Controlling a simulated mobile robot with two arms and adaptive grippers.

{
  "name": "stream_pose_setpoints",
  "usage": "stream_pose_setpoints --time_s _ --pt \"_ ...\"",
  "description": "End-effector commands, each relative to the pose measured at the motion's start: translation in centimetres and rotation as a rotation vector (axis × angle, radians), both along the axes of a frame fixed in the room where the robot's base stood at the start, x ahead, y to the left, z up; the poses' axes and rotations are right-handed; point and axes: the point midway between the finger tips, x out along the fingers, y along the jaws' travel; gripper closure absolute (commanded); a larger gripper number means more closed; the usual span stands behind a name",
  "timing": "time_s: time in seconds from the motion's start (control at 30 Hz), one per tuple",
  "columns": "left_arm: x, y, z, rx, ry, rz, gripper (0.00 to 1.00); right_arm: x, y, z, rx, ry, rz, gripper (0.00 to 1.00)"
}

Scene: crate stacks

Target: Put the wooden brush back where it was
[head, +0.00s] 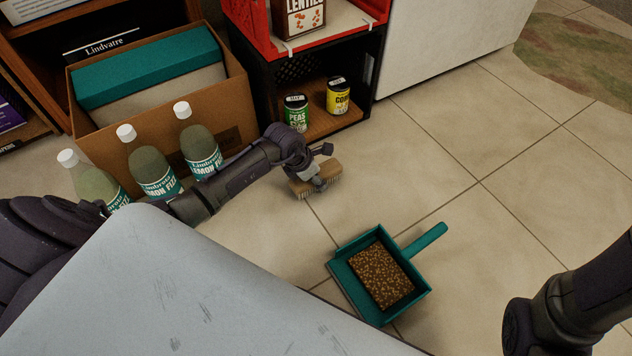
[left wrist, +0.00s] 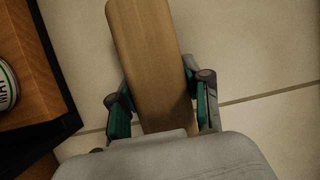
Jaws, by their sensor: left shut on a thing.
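The wooden brush (head: 316,182) has a pale wooden block with bristles on its underside. It is at or just above the tiled floor in front of the black crate; I cannot tell whether it touches the floor. My left gripper (head: 318,180) is shut on it. In the left wrist view the brush's flat wooden top (left wrist: 150,60) lies between the two fingers of my left gripper (left wrist: 160,100). My right arm shows at the lower right of the head view, but its gripper is out of the picture.
A teal dustpan (head: 408,309) holding a brown speckled block (head: 380,275) lies on the floor. A black crate (head: 374,75) with two cans (head: 338,95) stands under a red crate (head: 250,22). Several bottles (head: 155,175) stand before a cardboard box (head: 238,90).

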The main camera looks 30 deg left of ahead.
Motion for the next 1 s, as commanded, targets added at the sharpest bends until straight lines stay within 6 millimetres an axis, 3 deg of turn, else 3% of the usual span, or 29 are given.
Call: stream_pose_setpoints --time_s 0.3,0.33,0.47,0.8,1.0 --pt "0.1 0.0 -0.1 0.0 -0.001 0.0 0.84 0.0 0.0 0.0 0.0 -0.001 0.0 0.21" --pt "0.0 0.0 -0.2 0.001 0.0 0.0 0.5 0.0 0.0 0.0 0.0 -0.001 0.0 0.21" --pt "0.0 0.0 -0.1 -0.001 -0.001 0.0 0.29 0.0 0.0 0.0 0.0 -0.001 0.0 0.21" --pt "0.0 0.0 0.1 -0.001 -0.001 0.0 0.27 0.0 0.0 0.2 0.0 0.0 0.0 0.21" --pt "-0.7 0.5 2.7 0.002 -0.001 -0.001 0.27 0.1 0.0 2.4 0.0 0.001 0.0 0.21"
